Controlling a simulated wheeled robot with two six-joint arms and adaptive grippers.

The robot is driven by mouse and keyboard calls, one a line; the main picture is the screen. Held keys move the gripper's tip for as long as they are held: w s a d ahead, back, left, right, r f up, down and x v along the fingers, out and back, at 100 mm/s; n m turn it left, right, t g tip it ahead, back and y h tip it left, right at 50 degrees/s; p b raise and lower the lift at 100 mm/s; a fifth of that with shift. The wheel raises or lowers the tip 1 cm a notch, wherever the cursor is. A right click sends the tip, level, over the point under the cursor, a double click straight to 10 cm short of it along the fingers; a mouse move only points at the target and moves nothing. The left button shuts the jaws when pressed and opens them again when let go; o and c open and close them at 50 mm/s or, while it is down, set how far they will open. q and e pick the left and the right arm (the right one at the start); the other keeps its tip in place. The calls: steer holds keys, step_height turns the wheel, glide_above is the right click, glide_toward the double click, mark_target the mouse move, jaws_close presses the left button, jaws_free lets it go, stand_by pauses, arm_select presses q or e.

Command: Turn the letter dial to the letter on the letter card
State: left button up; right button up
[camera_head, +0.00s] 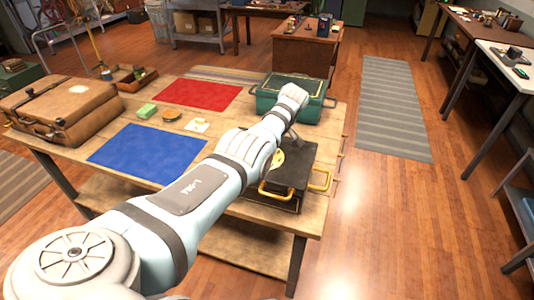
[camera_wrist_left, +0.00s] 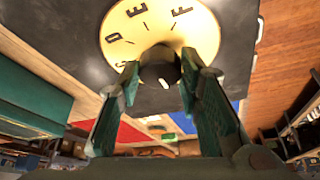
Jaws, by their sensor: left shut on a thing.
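The letter dial is a yellow disc (camera_wrist_left: 150,25) on a dark box (camera_head: 294,165), with black letters around it. D, E and F can be read in the left wrist view; another letter at the left edge is cut by the angle. Its round black knob (camera_wrist_left: 160,66) has a white mark that points toward the bottom of that view. My left gripper (camera_wrist_left: 160,72) has its fingers on both sides of the knob, shut on it. In the head view my left arm partly hides the dial (camera_head: 278,160). A small pale card (camera_head: 197,125) lies on the table; its letter is too small to read. My right gripper is not in view.
A green box (camera_head: 292,98) stands behind the dial box. Brass handles (camera_head: 320,180) stick out from the dial box. A blue mat (camera_head: 148,152), a red mat (camera_head: 198,93), a green block (camera_head: 147,111) and a brown suitcase (camera_head: 62,108) are on the table (camera_head: 105,125).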

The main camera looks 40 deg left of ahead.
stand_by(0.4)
arm_select(q)
steer(key=o, duration=1.1)
steer(key=shift+d+r, duration=0.1)
steer(key=shift+r, duration=0.25)
steer(key=v, duration=1.1)
steer(key=shift+w+r, duration=0.1)
steer(key=shift+w, duration=0.05)
